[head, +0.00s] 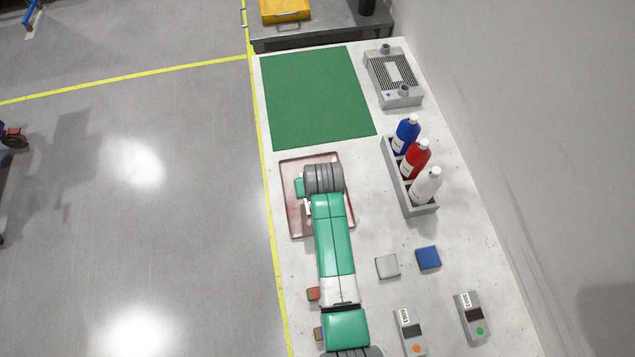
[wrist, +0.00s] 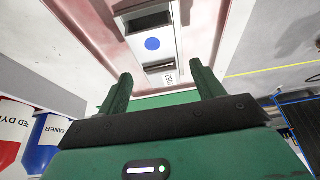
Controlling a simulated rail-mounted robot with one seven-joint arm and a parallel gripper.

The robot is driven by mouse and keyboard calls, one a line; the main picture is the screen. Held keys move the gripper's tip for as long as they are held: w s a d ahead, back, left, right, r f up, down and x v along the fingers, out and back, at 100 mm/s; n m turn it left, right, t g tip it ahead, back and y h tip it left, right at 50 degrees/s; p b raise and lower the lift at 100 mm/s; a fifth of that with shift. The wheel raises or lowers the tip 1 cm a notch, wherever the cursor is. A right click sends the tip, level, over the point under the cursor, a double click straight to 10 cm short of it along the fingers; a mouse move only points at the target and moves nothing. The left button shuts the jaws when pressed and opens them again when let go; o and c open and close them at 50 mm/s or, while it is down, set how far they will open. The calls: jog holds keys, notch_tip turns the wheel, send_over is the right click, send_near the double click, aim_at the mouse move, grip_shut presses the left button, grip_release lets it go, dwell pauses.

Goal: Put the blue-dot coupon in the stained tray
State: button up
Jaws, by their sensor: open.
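The stained tray (head: 288,222) is a shallow, pinkish, blotchy tray on the pale bench, partly covered by my arm in the head view. Its reddish floor also shows in the wrist view (wrist: 88,25). The blue-dot coupon (wrist: 150,58) is a grey block with a dark window, a blue dot and a white label. It appears within the tray, just beyond and between my fingertips; I cannot tell whether it touches the floor. My arm hides it in the head view. My gripper (wrist: 160,76) is open, with its two green fingers apart and a gap around the coupon's label end.
Orange-dot (head: 409,330) and green-dot (head: 472,316) coupons lie at the front. Grey (head: 387,266) and blue (head: 428,257) blocks lie right of my arm. A bottle rack (head: 425,211) stands right of the tray. A green mat (head: 315,97) and grey fixture (head: 404,97) lie beyond.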

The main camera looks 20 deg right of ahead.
jog(key=p+v, duration=0.1)
jog(key=v, duration=0.8)
jog(key=shift+s+r, duration=0.15)
jog(key=shift+s, duration=0.05)
jog(key=w+a+r+t, duration=0.2)
jog(key=r+t, duration=0.1)
jog(key=r, duration=0.8)
jog(key=w+a+r+n+t+h, duration=0.1)
jog(key=w+a+r+t, duration=0.2)
jog(key=r, duration=0.7)
jog(key=w+a+r+t, duration=0.2)
jog(key=r+t, duration=0.2)
jog(key=r, duration=0.7)
jog(key=s+a+r+t, duration=0.3)
jog(key=s+r, duration=0.2)
jog(key=r, duration=0.4)
jog(key=s+a+r+n+t+y, duration=0.1)
jog(key=s+a+r+t, duration=0.2)
jog(key=s+r, duration=0.3)
jog(key=s+a+r+t+y, duration=0.1)
jog(key=s+a+r+t, duration=0.2)
jog(key=r, duration=0.9)
jog(key=s+t, duration=0.1)
jog(key=s, duration=0.2)
jog(key=shift+n+t, duration=0.4)
